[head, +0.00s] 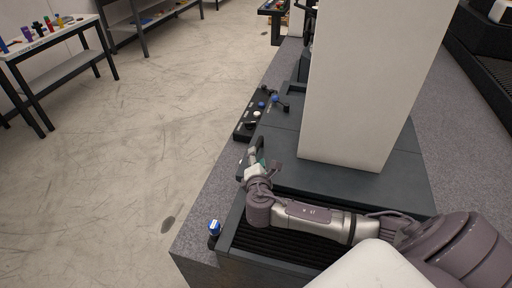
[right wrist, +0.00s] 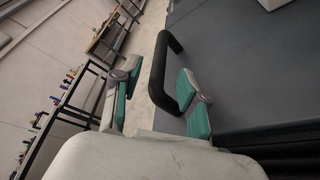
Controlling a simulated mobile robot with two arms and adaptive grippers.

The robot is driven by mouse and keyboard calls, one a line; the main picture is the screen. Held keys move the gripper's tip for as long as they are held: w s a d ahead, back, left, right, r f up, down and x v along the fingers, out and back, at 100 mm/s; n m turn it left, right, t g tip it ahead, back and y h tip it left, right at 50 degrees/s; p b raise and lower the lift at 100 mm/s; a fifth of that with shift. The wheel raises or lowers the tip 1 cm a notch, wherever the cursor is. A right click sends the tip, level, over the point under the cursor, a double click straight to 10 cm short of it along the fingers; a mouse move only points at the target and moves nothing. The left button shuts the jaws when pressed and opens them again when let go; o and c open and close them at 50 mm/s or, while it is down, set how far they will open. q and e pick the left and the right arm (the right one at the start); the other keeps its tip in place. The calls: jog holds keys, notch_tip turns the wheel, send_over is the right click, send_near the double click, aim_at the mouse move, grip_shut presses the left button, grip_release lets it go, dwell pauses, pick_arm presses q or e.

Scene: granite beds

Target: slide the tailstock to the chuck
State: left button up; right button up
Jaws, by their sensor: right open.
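My right gripper (head: 254,160) reaches in from the right, over the near left edge of a dark grey machine housing (head: 285,145). In the right wrist view the gripper (right wrist: 157,97) is open, its two green-padded fingers apart. A black bar handle (right wrist: 158,72) on the side of the housing lies between the fingers, with a gap to the left finger; whether it touches the right one I cannot tell. A tall pale column (head: 360,80) stands on the housing. I cannot pick out the tailstock or the chuck for certain. My left gripper is not in view.
A black panel with blue and white knobs (head: 245,126) sits on the speckled granite bed (head: 215,190) beyond my gripper. A blue-capped knob (head: 214,227) is at the near left corner. Ribbed black bellows (head: 275,240) lie below my arm. The floor at left is open, with a table (head: 55,38) beyond.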

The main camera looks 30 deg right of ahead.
jog(key=x, duration=0.4)
jog(key=shift+w+d, duration=0.15)
jog(key=shift+w, duration=0.2)
jog(key=shift+w+d+f, duration=0.1)
jog(key=shift+w+d, duration=0.05)
jog(key=shift+w, duration=0.1)
jog(key=shift+w+d+f, duration=0.1)
jog(key=shift+w+d, duration=0.05)
jog(key=shift+w, duration=0.1)
jog(key=shift+c, duration=0.5)
grip_shut()
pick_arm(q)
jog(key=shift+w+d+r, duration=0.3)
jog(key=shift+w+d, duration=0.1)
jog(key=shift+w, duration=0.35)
